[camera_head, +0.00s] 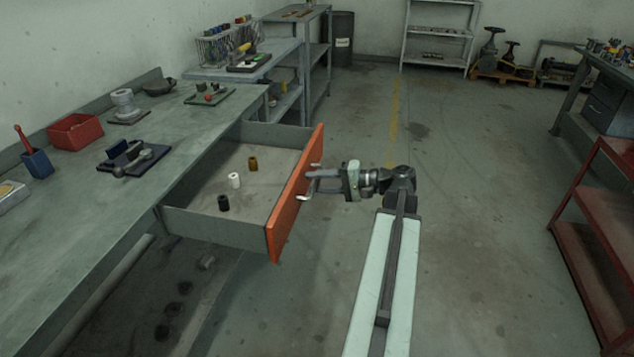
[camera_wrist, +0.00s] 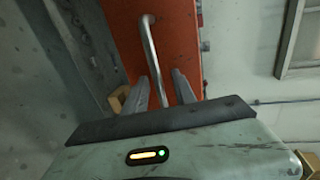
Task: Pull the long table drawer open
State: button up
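The long table drawer (camera_head: 190,222) stands pulled well out from under the workbench, with its orange front (camera_head: 292,205) facing right. A metal bar handle (camera_head: 303,196) is on that front. The handle (camera_wrist: 149,45) also shows in the wrist view against the orange panel. My gripper (camera_head: 318,178) is at the handle, outside the drawer front. In the wrist view, my gripper's two fingers (camera_wrist: 161,85) are apart, with the handle bar running between them and a small gap visible. Whether either finger touches the bar is hard to tell.
The drawer holds small brown (camera_head: 253,163), white (camera_head: 234,180) and black (camera_head: 223,203) cylinders. The workbench (camera_head: 75,215) carries a red bin (camera_head: 76,132), a blue cup (camera_head: 37,163) and a vice-like tool (camera_head: 135,160). A red cart (camera_head: 603,215) stands at right; the floor between is clear.

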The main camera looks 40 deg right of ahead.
jog(key=shift+a, duration=0.15)
jog(key=p+v, duration=0.1)
jog(key=v, duration=0.6)
jog(key=shift+s+d, duration=0.25)
jog(key=shift+s, duration=0.05)
